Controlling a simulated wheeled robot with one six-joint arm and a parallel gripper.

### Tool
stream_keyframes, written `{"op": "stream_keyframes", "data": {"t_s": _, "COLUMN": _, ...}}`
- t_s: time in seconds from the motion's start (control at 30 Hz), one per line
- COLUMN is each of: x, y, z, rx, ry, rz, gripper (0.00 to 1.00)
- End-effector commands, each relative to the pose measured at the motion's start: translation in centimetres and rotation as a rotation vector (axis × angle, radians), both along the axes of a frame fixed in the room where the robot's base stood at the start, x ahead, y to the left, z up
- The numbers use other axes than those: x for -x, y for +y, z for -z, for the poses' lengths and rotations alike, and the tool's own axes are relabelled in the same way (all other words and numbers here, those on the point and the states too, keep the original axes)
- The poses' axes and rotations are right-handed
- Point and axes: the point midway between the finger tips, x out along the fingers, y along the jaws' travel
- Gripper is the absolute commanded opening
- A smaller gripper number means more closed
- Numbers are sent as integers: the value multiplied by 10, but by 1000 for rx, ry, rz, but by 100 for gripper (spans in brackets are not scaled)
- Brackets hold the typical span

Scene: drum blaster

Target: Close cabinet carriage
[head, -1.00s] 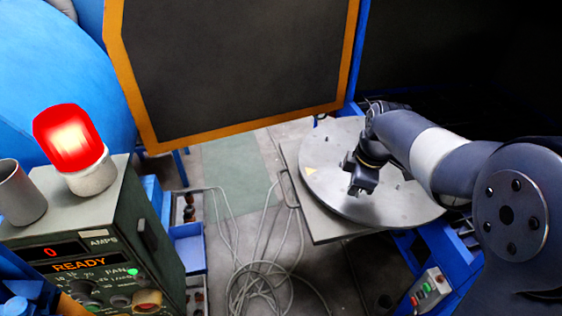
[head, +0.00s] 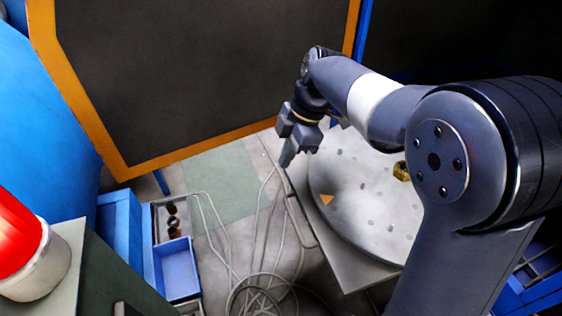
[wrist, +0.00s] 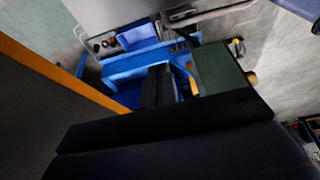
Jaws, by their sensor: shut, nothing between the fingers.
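The carriage (head: 352,278) is a grey square plate bearing a round grey turntable (head: 350,205) with small holes and an orange triangle mark. It juts out from the blue frame at the right. A bar handle (head: 301,222) runs along its left edge. My gripper (head: 287,162) points down near the carriage's far left corner, apart from the handle. Its fingers are together and empty. In the wrist view the dark fingers (wrist: 158,86) show against blue parts. My arm hides part of the turntable and the carriage's right side.
An orange-framed dark panel (head: 200,70) stands behind my gripper. Blue bins (head: 177,268) and a dark green control box with a red lamp (head: 20,240) are at the left. Loose cables (head: 262,295) lie on the floor. A yellowish part (head: 402,171) sits on the turntable.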

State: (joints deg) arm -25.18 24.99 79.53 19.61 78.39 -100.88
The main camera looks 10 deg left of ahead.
Motion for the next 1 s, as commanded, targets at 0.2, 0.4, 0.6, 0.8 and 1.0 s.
{"op": "stream_keyframes", "data": {"t_s": 0.2, "x": 7, "y": 9, "z": 34, "rx": 2, "ry": 5, "rz": -2, "gripper": 0}}
{"op": "stream_keyframes", "data": {"t_s": 0.4, "x": 15, "y": 22, "z": 76, "rx": 3, "ry": 5, "rz": -1, "gripper": 0}}
{"op": "stream_keyframes", "data": {"t_s": 0.6, "x": 7, "y": 11, "z": 90, "rx": 1, "ry": 0, "rz": 6, "gripper": 0}}
{"op": "stream_keyframes", "data": {"t_s": 0.8, "x": -3, "y": -5, "z": 90, "rx": 1, "ry": 1, "rz": 3, "gripper": 0}}
{"op": "stream_keyframes", "data": {"t_s": 1.0, "x": -4, "y": -8, "z": 91, "rx": 1, "ry": -1, "rz": 0, "gripper": 0}}
